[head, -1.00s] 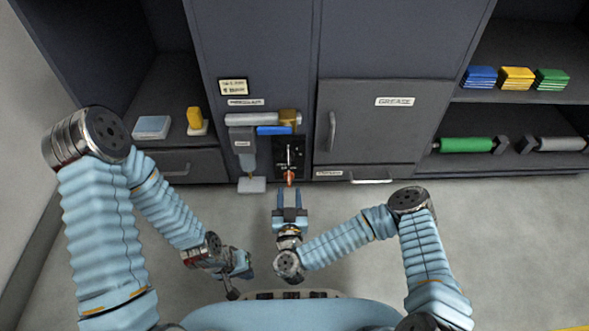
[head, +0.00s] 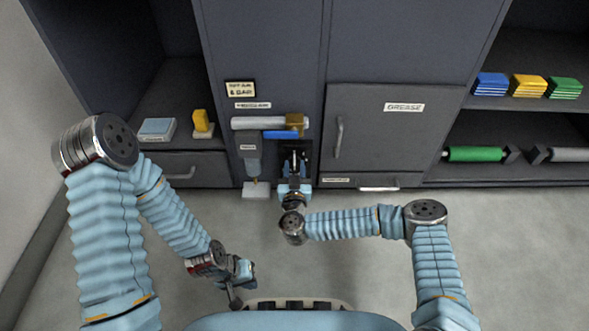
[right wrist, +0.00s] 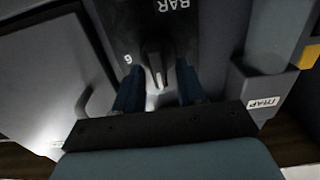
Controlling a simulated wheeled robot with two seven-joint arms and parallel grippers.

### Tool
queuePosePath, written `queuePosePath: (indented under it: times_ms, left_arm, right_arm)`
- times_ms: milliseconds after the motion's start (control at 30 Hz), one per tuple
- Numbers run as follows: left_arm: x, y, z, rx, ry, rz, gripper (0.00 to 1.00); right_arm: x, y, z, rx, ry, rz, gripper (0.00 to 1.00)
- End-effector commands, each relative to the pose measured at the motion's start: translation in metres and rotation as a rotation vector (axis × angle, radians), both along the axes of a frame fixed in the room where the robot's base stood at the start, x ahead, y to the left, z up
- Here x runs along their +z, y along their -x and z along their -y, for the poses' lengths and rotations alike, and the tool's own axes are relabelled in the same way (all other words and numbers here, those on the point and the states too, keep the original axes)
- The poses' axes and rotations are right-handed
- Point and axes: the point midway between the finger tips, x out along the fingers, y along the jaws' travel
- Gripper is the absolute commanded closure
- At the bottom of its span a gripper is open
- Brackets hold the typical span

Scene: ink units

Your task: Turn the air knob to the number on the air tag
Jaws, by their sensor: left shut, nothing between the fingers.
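The cream air tag (head: 241,90) is on the cabinet front in the head view. Its lower line seems to end in BAR, but the number is not sharp. Below is a black panel (head: 303,150). In the right wrist view a dark knob (right wrist: 153,68) with a pale pointer mark stands on it, near a printed 6 and the word BAR. My right gripper (head: 294,170) is at the panel, hiding its lower part. In the right wrist view its open fingers (right wrist: 160,90) reach to either side of the knob, with gaps visible. My left gripper (head: 240,272) is shut and empty, low and away from the cabinet.
A grey pipe with a brass end (head: 294,122) and a blue lever (head: 281,135) sit just above the panel. A trap unit (head: 253,166) hangs beside it. The GREASE door (head: 378,128) is to the right. The floor in front is clear.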

Motion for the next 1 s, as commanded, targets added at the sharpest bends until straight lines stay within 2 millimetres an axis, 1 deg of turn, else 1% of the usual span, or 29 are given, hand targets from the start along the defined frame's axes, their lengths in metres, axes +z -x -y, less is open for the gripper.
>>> queuePosePath:
  times_ms: [33, 233, 500, 667, 867, 1000]
  left_arm:
    - [0.000, 0.000, 0.000, 0.000, 0.000, 0.000, 1.00]
    - [0.000, 0.000, 0.000, 0.000, 0.000, 0.000, 1.00]
    - [0.000, 0.000, 0.000, 0.000, 0.000, 0.000, 1.00]
    - [0.004, 0.000, 0.000, 0.000, 0.000, -0.001, 1.00]
    - [0.014, 0.001, 0.000, -0.002, 0.000, -0.002, 1.00]
    - [0.020, 0.001, 0.000, -0.003, 0.001, -0.004, 1.00]
  right_arm:
    - [0.000, 0.000, 0.000, 0.000, 0.000, 0.000, 0.69]
    - [0.000, 0.000, 0.000, 0.000, 0.000, 0.000, 0.99]
    - [0.000, 0.000, 0.000, 0.000, -0.001, 0.001, 1.00]
    - [0.002, -0.001, 0.001, 0.000, -0.023, 0.003, 1.00]
    - [0.005, -0.002, 0.002, 0.000, -0.113, 0.006, 1.00]
    - [0.005, -0.002, 0.003, 0.000, -0.220, 0.007, 1.00]
